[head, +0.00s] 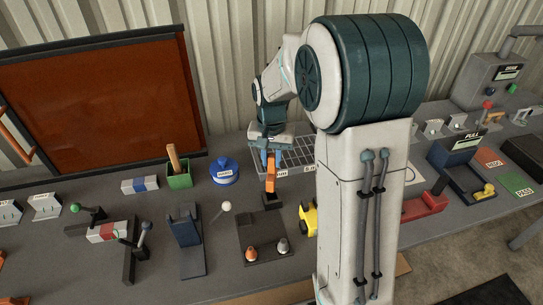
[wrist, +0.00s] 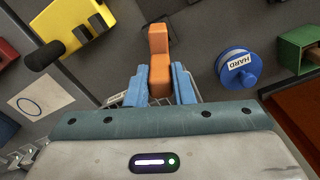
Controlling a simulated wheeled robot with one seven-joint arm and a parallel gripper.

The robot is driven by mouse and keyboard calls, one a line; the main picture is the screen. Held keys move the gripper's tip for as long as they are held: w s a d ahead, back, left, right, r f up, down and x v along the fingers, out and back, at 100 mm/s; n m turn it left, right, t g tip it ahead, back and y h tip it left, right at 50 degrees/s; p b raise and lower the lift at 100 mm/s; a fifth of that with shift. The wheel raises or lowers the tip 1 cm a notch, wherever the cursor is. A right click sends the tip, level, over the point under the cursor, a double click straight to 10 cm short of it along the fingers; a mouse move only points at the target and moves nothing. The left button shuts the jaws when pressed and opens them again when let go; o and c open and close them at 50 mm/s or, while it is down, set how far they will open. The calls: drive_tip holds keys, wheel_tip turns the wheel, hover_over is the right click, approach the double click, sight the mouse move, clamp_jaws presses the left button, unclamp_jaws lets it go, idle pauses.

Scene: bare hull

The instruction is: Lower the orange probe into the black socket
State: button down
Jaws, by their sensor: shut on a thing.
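The orange probe (head: 270,180) hangs upright below my gripper (head: 271,154) in the head view. In the wrist view my gripper (wrist: 160,88) has its two blue fingers closed on the sides of the probe (wrist: 158,52). The black socket (head: 271,201) is a small dark block on the table, right under the probe's lower end. A dark block shows past the probe's far end in the wrist view. I cannot tell whether the probe's tip touches the socket, is inside it or is just above it.
A blue round piece labelled HARD (wrist: 239,67) and a green box (head: 179,178) stand left of the socket in the head view. A yellow piece (head: 309,218) is close at the right. A dark tray (head: 250,225) with an orange and a grey piece lies in front.

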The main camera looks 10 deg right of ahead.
sight(271, 173)
drive_tip(key=shift+f+b, duration=1.8)
drive_tip(key=shift+f, duration=0.85)
drive_tip(key=shift+f+b, duration=0.55)
drive_tip(key=shift+f, duration=0.05)
drive_tip(key=c, duration=0.7)
unclamp_jaws()
drive_tip(key=shift+r, duration=0.15)
drive_tip(key=shift+r+p, duration=3.2)
drive_tip(key=shift+r, duration=1.2)
